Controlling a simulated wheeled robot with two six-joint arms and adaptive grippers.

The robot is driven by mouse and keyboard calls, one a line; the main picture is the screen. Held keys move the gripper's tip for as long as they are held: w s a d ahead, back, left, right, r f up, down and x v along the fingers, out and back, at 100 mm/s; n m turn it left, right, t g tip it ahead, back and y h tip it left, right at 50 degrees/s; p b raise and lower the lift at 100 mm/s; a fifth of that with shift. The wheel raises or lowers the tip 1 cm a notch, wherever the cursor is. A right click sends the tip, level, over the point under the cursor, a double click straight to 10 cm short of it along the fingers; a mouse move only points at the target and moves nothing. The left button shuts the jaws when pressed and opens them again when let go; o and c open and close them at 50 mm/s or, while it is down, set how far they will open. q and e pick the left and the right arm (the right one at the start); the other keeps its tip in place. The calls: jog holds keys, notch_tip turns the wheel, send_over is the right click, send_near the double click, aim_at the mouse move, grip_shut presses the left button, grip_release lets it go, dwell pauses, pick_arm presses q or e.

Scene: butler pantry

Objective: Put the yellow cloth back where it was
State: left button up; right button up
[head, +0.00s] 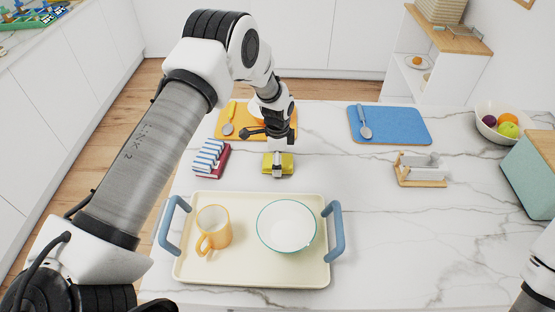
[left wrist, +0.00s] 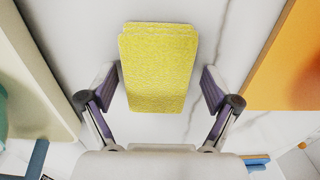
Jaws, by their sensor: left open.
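The yellow cloth (head: 285,164) lies folded on the white marble counter, between the cream tray and the orange mat. My left gripper (head: 277,165) is over it, pointing down. In the left wrist view the cloth (left wrist: 160,70) lies between the two spread fingers of my left gripper (left wrist: 158,92), with a gap seen on each side. A red-and-blue-striped cloth stack (head: 212,158) sits just left of the yellow cloth. My right gripper is not in view; only part of my right arm shows at the lower right edge.
The cream tray (head: 190,275) with blue handles holds an orange mug (head: 214,229) and a white bowl (head: 286,226). The orange mat (head: 225,132) and a blue mat (head: 400,124) carry spoons. A wooden rack (head: 421,170) and fruit bowl (head: 486,128) stand right. Counter right of the tray is clear.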

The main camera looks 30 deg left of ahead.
pick_arm(q)
jog(key=shift+r, duration=0.1)
jog(key=shift+r, duration=0.35)
notch_tip(320, 180, up, 4)
jog(key=shift+r+b, duration=0.25)
jog(key=shift+b, duration=0.9)
notch_tip(320, 180, up, 7)
jog(key=b, duration=0.1)
